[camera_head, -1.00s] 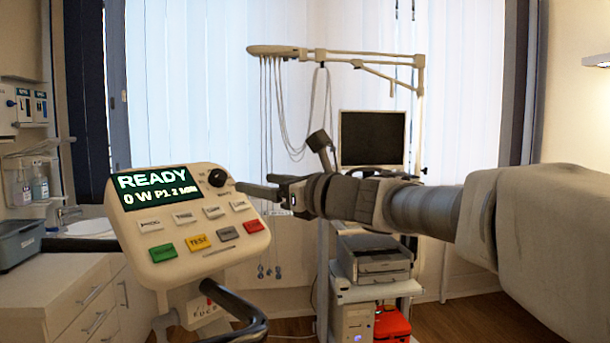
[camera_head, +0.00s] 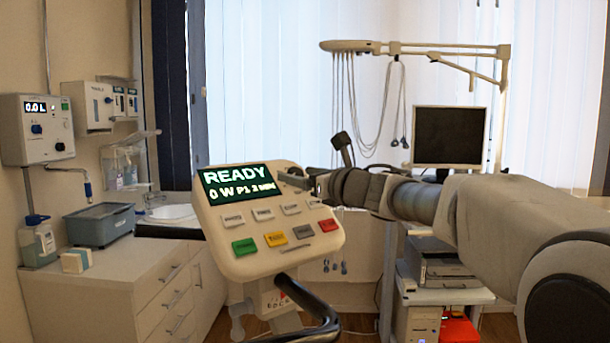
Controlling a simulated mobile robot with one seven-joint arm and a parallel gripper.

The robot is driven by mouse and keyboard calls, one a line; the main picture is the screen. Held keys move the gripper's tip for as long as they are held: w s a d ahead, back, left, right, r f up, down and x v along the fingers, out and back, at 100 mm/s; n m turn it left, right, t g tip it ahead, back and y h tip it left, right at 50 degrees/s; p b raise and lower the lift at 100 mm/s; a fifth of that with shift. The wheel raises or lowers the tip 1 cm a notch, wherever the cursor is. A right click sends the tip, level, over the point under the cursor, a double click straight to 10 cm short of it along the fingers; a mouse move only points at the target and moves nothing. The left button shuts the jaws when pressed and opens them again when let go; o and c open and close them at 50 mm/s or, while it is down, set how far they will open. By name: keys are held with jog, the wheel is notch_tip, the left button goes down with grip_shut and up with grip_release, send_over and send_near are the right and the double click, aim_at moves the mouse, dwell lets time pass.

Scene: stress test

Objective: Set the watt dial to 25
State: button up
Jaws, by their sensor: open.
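The bike's control panel (camera_head: 272,254) is a tilted cream box left of the middle. Its green-lit screen (camera_head: 238,185) reads READY and 0 W, with P1 and a minutes figure beside it that is hard to read. My gripper (camera_head: 290,179) is at the panel's upper right corner, just right of the screen. Its dark fingers cover the place of the black watt dial, so the dial's pointer is hidden. The jaws are open; I cannot tell whether they touch the dial. Several buttons lie below, including a green button (camera_head: 245,246) and a red button (camera_head: 328,225).
A black handlebar (camera_head: 308,306) curves below the panel. A white cabinet (camera_head: 120,290) with a blue-grey box (camera_head: 101,224) stands left. A trolley with a dark monitor (camera_head: 449,136) and printer (camera_head: 445,265) stands behind my arm on the right.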

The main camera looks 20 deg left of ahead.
jog(key=shift+c, duration=0.2)
grip_shut()
jog(key=shift+s+f+m+b, duration=0.1)
jog(key=shift+m+b, duration=0.25)
jog(key=shift+m, duration=0.05)
